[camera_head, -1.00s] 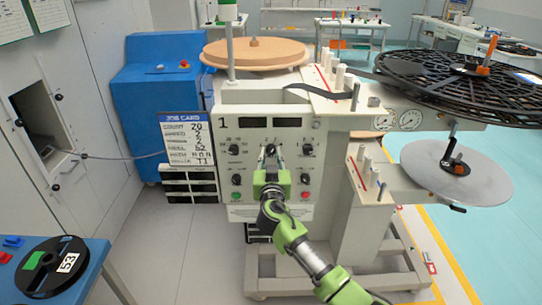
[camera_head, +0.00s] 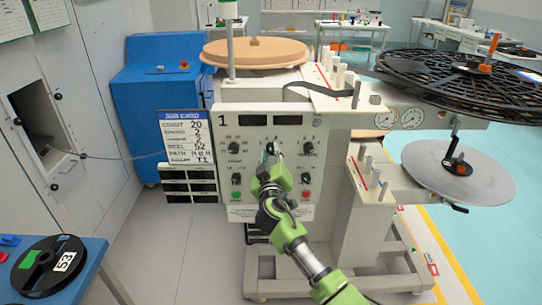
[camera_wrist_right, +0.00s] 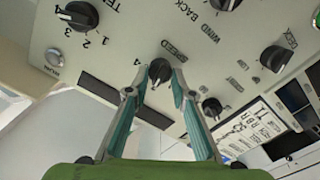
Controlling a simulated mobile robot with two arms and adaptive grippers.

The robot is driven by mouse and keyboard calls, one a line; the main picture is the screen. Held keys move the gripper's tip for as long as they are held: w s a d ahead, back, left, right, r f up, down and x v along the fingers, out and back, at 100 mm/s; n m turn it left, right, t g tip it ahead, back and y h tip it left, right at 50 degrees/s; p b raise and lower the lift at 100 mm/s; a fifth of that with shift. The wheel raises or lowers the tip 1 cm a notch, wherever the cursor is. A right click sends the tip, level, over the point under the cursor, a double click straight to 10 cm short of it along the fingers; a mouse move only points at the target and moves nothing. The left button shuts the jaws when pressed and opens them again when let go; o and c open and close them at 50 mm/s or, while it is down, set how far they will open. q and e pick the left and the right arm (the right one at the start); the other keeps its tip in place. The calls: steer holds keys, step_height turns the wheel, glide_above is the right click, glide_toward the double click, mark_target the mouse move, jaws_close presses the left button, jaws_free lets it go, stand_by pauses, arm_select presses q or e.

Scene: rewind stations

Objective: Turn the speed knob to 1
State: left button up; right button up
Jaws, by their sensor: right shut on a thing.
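The speed knob (camera_head: 270,147) is a small black knob at the middle of the cream control panel on machine 1. My right gripper (camera_head: 273,156) is shut on the knob, with one finger on each side in the wrist view (camera_wrist_right: 156,82). The gripper leans in the head view. Part of the knob's scale is hidden by the fingers, so I cannot read its setting surely. My left gripper is not in view.
Other black knobs (camera_head: 306,147) flank it on the panel (camera_head: 290,212). A job card (camera_head: 186,137) hangs at the left, partly covering a blue cabinet (camera_head: 140,105). Large reels (camera_head: 465,75) overhang at the right. A blue table (camera_head: 90,280) holds a black reel.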

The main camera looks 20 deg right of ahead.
steer(key=n, duration=0.5)
steer(key=shift+n+p, duration=0.3)
steer(key=shift+n, duration=0.1)
steer(key=n+p, duration=0.1)
steer(key=n, duration=0.4)
steer(key=shift+a+f, duration=0.1)
steer(key=shift+n, duration=0.4)
steer(key=o, duration=1.1)
steer(key=shift+o, duration=0.2)
steer(key=v, duration=1.2)
